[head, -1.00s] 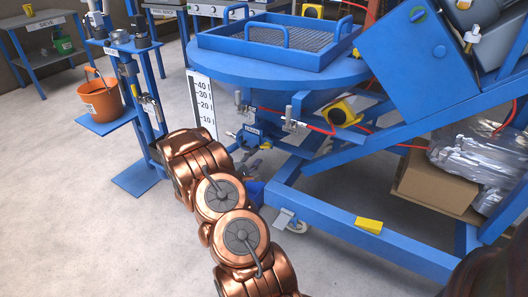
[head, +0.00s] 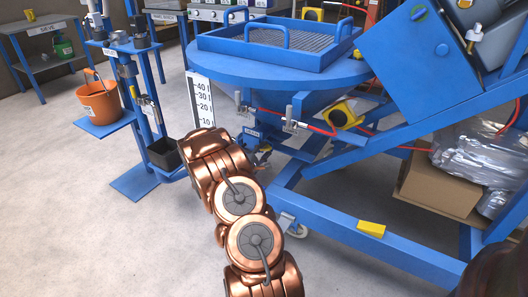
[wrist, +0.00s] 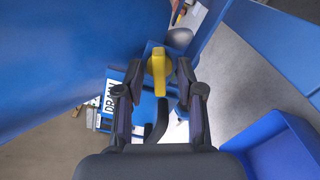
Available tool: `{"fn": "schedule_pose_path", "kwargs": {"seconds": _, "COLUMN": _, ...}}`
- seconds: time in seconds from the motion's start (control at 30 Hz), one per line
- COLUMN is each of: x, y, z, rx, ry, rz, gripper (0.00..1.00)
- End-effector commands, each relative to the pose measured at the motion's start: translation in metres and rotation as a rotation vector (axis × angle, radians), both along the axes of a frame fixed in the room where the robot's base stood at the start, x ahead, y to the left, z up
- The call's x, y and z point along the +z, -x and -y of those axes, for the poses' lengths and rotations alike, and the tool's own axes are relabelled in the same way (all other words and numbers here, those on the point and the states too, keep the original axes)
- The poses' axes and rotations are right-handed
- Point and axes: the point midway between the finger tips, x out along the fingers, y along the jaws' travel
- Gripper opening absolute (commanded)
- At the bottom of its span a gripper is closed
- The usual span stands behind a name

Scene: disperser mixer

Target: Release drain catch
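A yellow catch (wrist: 158,66) with a rounded end shows at the upper middle of the wrist view, on a blue mount. A white label reading DRAIN (wrist: 109,95) is beside it on the left, partly covered by a finger. My gripper (wrist: 157,84) is open, its dark fingers apart on either side of the catch's line. I cannot tell whether the fingertips reach around the catch; no contact is visible. In the head view my copper arm hides the gripper and the catch, below the round blue vessel (head: 270,74).
A blue bin (wrist: 278,148) is close at the wrist view's lower right. In the head view, a blue frame (head: 345,222) lies right of my arm. A black box (head: 164,154) and an orange bucket (head: 100,102) stand left. Pale floor is clear at lower left.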

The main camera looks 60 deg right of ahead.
Motion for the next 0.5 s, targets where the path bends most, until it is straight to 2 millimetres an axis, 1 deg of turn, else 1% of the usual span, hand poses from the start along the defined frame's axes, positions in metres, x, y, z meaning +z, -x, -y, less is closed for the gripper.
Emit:
{"fn": "schedule_pose_path", "kwargs": {"seconds": 0.03, "x": 0.0000, "y": 0.0000, "z": -0.0001, "rx": 0.000, "ry": 0.000, "rz": 0.000, "gripper": 0.38}}
{"fn": "schedule_pose_path", "kwargs": {"seconds": 0.07, "x": 0.0001, "y": -0.0001, "z": -0.0001, "rx": 0.000, "ry": 0.000, "rz": 0.000, "gripper": 0.35}}
{"fn": "schedule_pose_path", "kwargs": {"seconds": 0.4, "x": -0.0002, "y": -0.0001, "z": -0.0003, "rx": 0.000, "ry": 0.000, "rz": 0.000, "gripper": 0.00}}
{"fn": "schedule_pose_path", "kwargs": {"seconds": 0.5, "x": -0.0002, "y": -0.0001, "z": -0.0004, "rx": 0.000, "ry": 0.000, "rz": 0.000, "gripper": 0.00}}
